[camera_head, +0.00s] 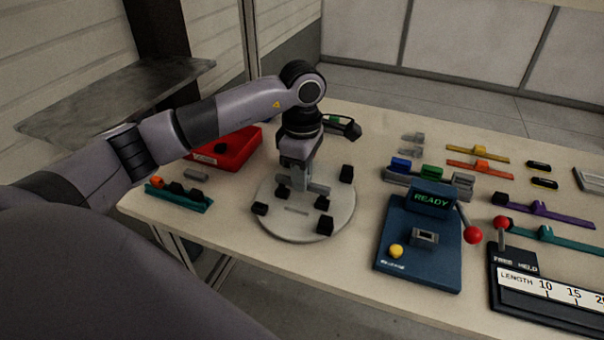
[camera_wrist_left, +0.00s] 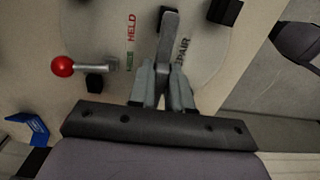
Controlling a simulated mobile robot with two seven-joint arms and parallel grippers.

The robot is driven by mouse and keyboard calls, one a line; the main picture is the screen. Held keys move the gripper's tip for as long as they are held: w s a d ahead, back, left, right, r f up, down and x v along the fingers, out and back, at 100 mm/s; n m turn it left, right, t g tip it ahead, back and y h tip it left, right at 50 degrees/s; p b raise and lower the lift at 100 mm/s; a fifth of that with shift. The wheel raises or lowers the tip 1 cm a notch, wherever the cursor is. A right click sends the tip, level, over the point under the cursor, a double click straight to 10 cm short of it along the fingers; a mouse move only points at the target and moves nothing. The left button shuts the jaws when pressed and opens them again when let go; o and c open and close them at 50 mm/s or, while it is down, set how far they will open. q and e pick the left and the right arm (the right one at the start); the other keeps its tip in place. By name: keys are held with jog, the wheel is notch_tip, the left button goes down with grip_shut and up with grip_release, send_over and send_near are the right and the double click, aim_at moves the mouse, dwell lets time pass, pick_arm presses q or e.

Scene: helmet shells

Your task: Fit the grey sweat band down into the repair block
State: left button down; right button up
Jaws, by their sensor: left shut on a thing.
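My left gripper (camera_head: 298,183) points down over the round grey plate (camera_head: 270,222) and is shut on a grey bar-like piece (camera_head: 318,188), which looks like the sweat band. In the left wrist view the gripper (camera_wrist_left: 163,72) has both fingers closed around the grey band (camera_wrist_left: 168,38). The band sits low over the plate, beside the printed word ending in "PAIR" (camera_wrist_left: 181,52). I cannot tell whether it touches the plate or is seated. The repair block is not clearly distinguishable; the gripper and band hide part of that area. My right gripper is not in view.
Black blocks (camera_head: 346,174) stand around the plate. A red-knobbed lever (camera_wrist_left: 62,66) is beside the held band. A red bin (camera_head: 232,148) and teal rack (camera_head: 180,196) stand left. A blue READY station (camera_head: 418,262) stands right, with coloured strips (camera_head: 545,210) beyond.

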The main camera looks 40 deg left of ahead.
pick_arm(q)
jog(key=shift+f+b, duration=0.9)
jog(key=shift+f, duration=0.3)
jog(key=c, duration=1)
grip_release()
notch_tip(320, 180, up, 7)
jog(key=shift+r, duration=0.1)
